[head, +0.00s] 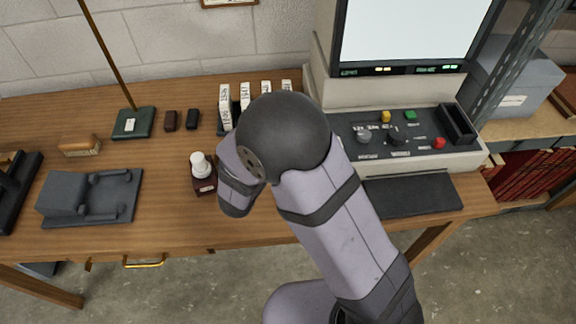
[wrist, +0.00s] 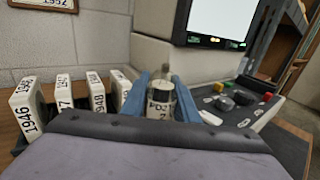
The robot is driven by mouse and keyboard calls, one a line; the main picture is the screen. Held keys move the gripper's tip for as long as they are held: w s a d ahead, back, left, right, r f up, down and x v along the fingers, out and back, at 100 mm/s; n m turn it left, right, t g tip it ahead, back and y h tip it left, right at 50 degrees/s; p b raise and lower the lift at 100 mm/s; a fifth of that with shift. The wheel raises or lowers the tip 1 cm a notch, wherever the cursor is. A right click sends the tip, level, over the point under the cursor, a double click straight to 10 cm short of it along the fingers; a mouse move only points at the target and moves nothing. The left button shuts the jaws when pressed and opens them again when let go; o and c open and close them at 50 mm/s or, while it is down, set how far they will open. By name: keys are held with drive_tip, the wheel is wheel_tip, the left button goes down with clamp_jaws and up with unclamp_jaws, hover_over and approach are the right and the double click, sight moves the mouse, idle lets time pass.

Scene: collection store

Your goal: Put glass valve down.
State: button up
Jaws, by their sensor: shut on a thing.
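In the wrist view the glass valve (wrist: 160,103) shows upright, with a clear upper part and a pale label with dark lettering. My gripper (wrist: 161,98) has its two blue fingers on either side of it, shut on it. The valve's lower end is hidden behind my own wrist, so I cannot tell whether it touches the table. In the head view my arm hides both the gripper and the valve.
White year-marked holders (wrist: 98,95) stand close left of the valve. The console (head: 410,140) with knobs and a screen (head: 415,30) is at right. A white-topped bottle (head: 201,166) and a grey moulded tray (head: 115,205) stand on the wooden table (head: 60,110).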

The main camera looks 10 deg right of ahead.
drive_tip(key=shift+w+a+f+b, duration=0.1)
drive_tip(key=shift+f+b, duration=0.05)
drive_tip(key=shift+f, duration=2.45)
drive_tip(key=shift+a+f+b, duration=0.1)
drive_tip(key=shift+f+b, duration=0.05)
drive_tip(key=shift+f, duration=2.45)
drive_tip(key=shift+f, duration=0.15)
drive_tip(key=o, duration=1.1)
drive_tip(key=shift+r, duration=0.25)
drive_tip(key=b+v, duration=0.1)
drive_tip(key=v, duration=1.1)
drive_tip(key=shift+f+b, duration=0.1)
drive_tip(key=shift+b, duration=0.2)
